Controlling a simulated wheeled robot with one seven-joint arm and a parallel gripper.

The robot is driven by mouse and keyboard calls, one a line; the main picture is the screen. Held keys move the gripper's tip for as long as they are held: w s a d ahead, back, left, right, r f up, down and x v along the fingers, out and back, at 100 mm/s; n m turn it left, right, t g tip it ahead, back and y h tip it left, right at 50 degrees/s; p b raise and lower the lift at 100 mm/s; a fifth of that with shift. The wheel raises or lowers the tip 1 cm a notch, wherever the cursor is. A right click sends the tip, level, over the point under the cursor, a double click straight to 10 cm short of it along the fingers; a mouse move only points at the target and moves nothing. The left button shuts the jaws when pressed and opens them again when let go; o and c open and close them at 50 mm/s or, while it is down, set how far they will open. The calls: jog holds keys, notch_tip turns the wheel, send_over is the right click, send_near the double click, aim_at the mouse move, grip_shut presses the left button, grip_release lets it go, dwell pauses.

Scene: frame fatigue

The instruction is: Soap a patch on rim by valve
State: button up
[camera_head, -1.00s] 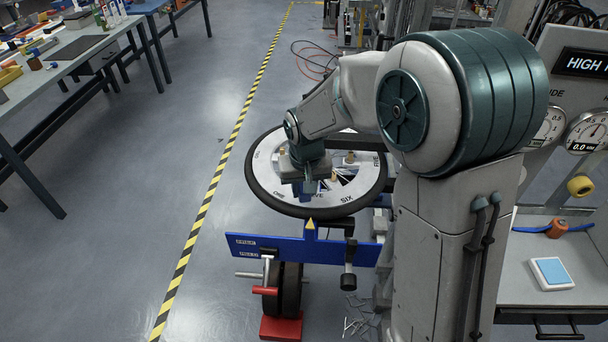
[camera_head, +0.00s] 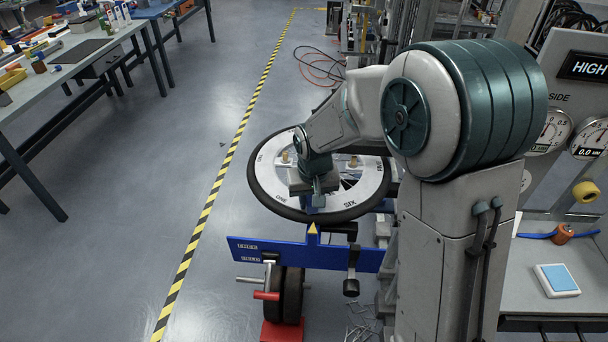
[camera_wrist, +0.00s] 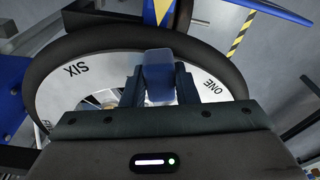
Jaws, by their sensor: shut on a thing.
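The wheel lies flat, with a black tyre (camera_head: 283,209) around a white disc (camera_head: 364,190) that bears number words. SIX and ONE are readable on the disc in the wrist view (camera_wrist: 62,95). My gripper (camera_head: 317,194) is over the near part of the disc, fingers downward. It is shut on a small grey-blue block (camera_wrist: 158,76), which stands out between the fingers toward the rim, between SIX and ONE. Whether the block touches the disc or tyre cannot be told. I cannot make out a valve; the gripper hides part of the disc.
A blue beam (camera_head: 300,254) with a yellow pointer (camera_head: 312,229) stands in front of the wheel. A gauge panel and a bench with a blue-topped white pad (camera_head: 557,281) are at right. A long workbench (camera_head: 60,70) is at left. The floor between is clear.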

jog(key=shift+a, duration=0.35)
jog(key=shift+w+a+r, duration=0.1)
jog(key=shift+a+r, duration=0.1)
jog(key=shift+r, duration=0.05)
jog(key=shift+r+p, duration=0.5)
jog(key=shift+r, duration=0.4)
jog(key=shift+d+r+p, duration=0.1)
jog(key=shift+r+p, duration=0.35)
jog(key=shift+r, duration=0.25)
jog(key=shift+r+p, duration=1.35)
jog(key=shift+r, duration=0.85)
jog(key=shift+a+f, duration=0.1)
jog(key=shift+a, duration=0.15)
